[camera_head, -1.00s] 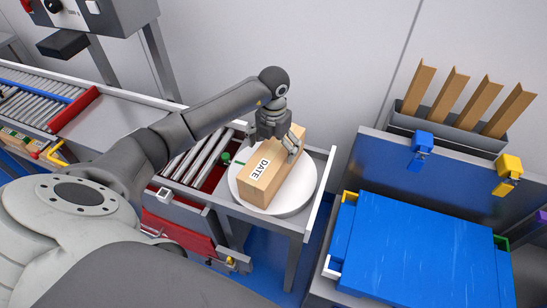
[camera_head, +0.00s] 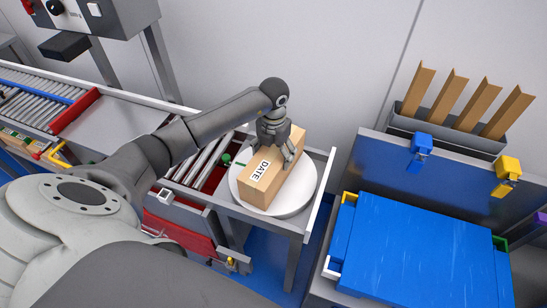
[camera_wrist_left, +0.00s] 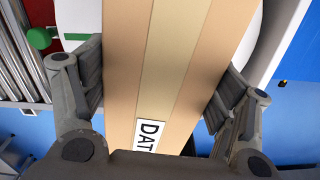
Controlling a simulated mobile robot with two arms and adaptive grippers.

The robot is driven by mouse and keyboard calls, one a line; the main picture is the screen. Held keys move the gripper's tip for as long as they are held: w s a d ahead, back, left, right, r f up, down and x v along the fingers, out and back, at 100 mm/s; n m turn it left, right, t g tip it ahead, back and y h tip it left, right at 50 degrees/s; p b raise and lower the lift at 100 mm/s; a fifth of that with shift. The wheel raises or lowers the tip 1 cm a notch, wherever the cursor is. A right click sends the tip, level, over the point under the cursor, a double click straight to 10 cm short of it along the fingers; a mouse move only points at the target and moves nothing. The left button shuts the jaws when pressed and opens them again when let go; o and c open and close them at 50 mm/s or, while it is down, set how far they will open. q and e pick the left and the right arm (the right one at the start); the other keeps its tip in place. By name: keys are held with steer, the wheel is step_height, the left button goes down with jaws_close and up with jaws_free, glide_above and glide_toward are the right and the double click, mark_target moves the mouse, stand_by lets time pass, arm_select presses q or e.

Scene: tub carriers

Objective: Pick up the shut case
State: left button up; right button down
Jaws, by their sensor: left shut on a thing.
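The shut case is a brown cardboard box (camera_head: 258,187) with a paler tape strip along its top and a white DATE label. It rests on a round white turntable (camera_head: 304,200) at the end of the conveyor. My left gripper (camera_head: 276,152) is above the box with its fingers down on both long sides, shut on it. In the left wrist view the box (camera_wrist_left: 160,60) fills the space between the two finger pads. The left pad touches its side; the right pad lies against the other side. The box's underside is hidden. My right gripper is not in view.
A roller conveyor (camera_head: 30,105) with a red stop runs at the left. A green knob (camera_head: 226,159) sits beside the turntable.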

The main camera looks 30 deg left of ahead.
arm_select(q)
steer(key=shift+c, duration=1.1)
steer(key=shift+w+r, duration=0.15)
steer(key=shift+c, duration=0.7)
